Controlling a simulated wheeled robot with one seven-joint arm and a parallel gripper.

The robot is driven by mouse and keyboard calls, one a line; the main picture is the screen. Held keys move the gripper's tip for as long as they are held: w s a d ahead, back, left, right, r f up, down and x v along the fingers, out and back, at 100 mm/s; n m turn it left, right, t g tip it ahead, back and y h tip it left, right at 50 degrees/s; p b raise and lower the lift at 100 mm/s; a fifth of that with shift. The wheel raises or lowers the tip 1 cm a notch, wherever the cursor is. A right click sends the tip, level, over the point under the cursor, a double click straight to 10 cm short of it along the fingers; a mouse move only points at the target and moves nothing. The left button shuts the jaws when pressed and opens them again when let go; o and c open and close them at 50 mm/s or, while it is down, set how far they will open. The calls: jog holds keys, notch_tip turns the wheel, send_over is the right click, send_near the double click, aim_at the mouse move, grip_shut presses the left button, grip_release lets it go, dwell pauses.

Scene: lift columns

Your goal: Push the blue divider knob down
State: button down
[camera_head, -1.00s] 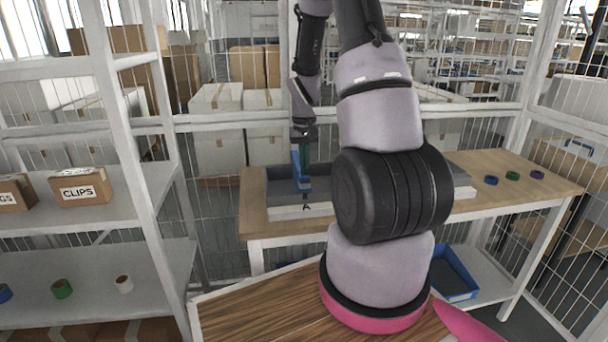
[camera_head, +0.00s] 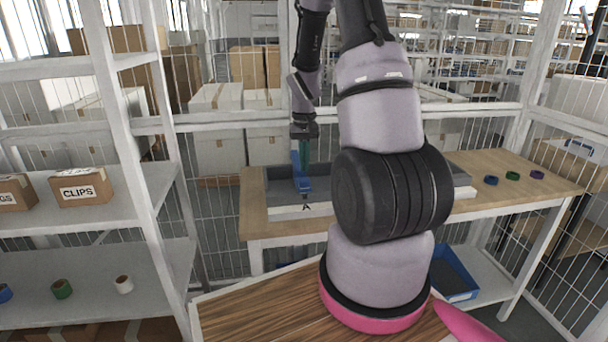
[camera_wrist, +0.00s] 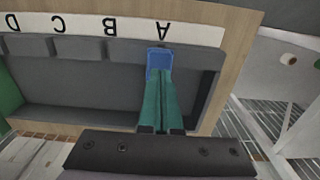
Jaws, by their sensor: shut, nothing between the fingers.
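The blue divider knob (camera_wrist: 159,62) shows in the wrist view at the tip of my fingers, beside the label letter A. In the head view the blue piece (camera_head: 303,185) stands at the front of the grey bin unit (camera_head: 325,198) on the wooden table. My gripper (camera_wrist: 161,80) has green fingers that are shut together, with nothing between them. The fingertips overlap the near edge of the knob in the wrist view. I cannot tell whether they press on it. In the head view my gripper (camera_head: 305,160) points down above and beside the blue piece.
The white label strip (camera_wrist: 90,27) carries A, B, C and D. Rolls of tape (camera_head: 512,176) lie at the table's right. A blue tray (camera_head: 455,278) is on the lower shelf. My arm hides the unit's middle.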

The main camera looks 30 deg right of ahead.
notch_tip(320, 180, up, 6)
jog(key=shift+r, duration=0.25)
dwell(0.6)
notch_tip(320, 180, up, 14)
jog(key=t, duration=0.3)
send_over(304, 179)
jog(key=s+a, duration=0.6)
jog(key=s+a+r+t+y, duration=0.1)
jog(key=s+a+r+t, duration=0.1)
jog(key=s, duration=0.4)
jog(key=s+a+r+m+t+y, duration=0.1)
jog(key=s+a+r+t, duration=0.1)
jog(key=s+a+r, duration=0.3)
notch_tip(304, 179, up, 2)
jog(key=s, duration=0.2)
jog(key=shift+s+a+r, duration=0.15)
jog(key=shift+s+r, duration=0.1)
jog(key=shift+s, duration=0.05)
dwell(0.6)
